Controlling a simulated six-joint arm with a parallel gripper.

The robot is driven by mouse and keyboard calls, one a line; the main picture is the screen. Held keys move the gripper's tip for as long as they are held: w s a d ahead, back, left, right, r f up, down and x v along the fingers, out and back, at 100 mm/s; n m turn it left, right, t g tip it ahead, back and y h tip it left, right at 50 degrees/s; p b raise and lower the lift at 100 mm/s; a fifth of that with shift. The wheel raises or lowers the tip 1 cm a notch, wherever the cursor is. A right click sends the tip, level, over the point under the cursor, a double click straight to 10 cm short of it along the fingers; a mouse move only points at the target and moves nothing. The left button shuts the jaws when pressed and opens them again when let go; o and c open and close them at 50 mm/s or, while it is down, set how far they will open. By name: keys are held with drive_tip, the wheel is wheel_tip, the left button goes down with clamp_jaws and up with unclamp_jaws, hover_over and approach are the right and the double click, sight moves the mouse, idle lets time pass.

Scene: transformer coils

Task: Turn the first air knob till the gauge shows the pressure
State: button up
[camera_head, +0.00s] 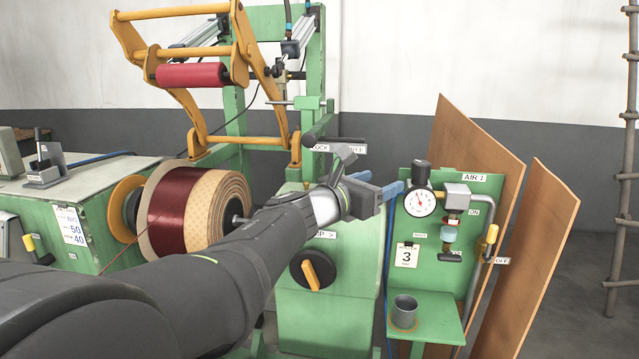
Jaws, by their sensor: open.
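The green air panel (466,215), labelled "AIR 1", stands at the right. A black knob (421,173) sits at its top left, just above a round white pressure gauge (420,203). The gauge has a thin red needle pointing up and slightly left; its numbers are too small to read. A card (406,256) below the gauge reads "3". My gripper (378,183) is open, just left of the knob and gauge, with its blue-tipped fingers toward them. I see nothing held between the fingers. Whether a fingertip touches the knob cannot be told.
A yellow-handled valve (491,236) with ON and OFF labels is at the panel's right. A grey cup (405,310) stands on the green shelf (440,318) below. Brown boards (535,260) lean behind. A copper-red coil (185,205) and a black-and-orange selector (313,270) are left.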

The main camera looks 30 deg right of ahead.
drive_tip(key=shift+a, duration=0.35)
drive_tip(key=m+t+y, duration=0.5)
drive_tip(key=m+t, duration=0.5)
drive_tip(key=m, duration=1.9)
approach(422, 171)
drive_tip(key=x, duration=1.2)
drive_tip(key=shift+w+d, duration=0.1)
drive_tip(key=shift+d, duration=0.05)
drive_tip(key=c, duration=0.9)
